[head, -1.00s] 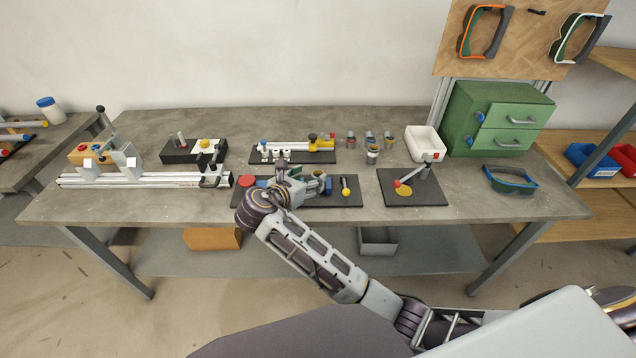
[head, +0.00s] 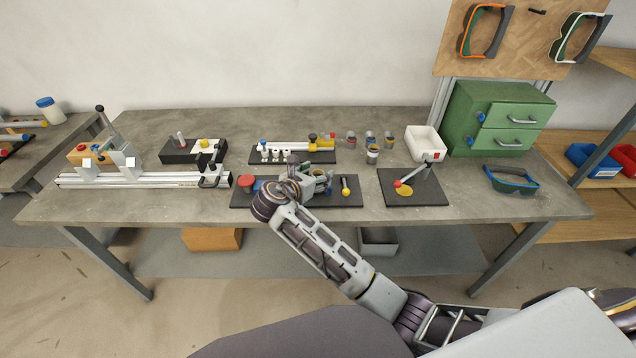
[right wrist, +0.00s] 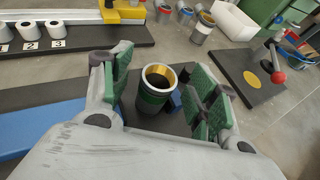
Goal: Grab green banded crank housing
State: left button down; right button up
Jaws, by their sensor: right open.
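The green banded crank housing (right wrist: 154,96) is a dark upright cylinder with a green band and a brass-coloured bore, seen in the right wrist view. It stands between the two green-padded fingers of my right gripper (right wrist: 160,84), which is open and apart from it on both sides as far as I can see. A blue piece (right wrist: 175,101) sits close to the housing's right side. In the head view my right gripper (head: 308,178) is over the middle dark board (head: 352,198) and partly hides the housing there. My left gripper is not in view.
Similar cylinders (head: 372,154) stand behind, beside a white bin (head: 422,144). A board with a red-knobbed lever (head: 415,192) lies to the right. The rail fixture (head: 150,181) is at left. A red knob (head: 248,181) and a yellow-tipped pin (head: 345,188) flank the gripper.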

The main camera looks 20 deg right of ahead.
jog(key=shift+x, duration=0.8)
jog(key=c, duration=1.2)
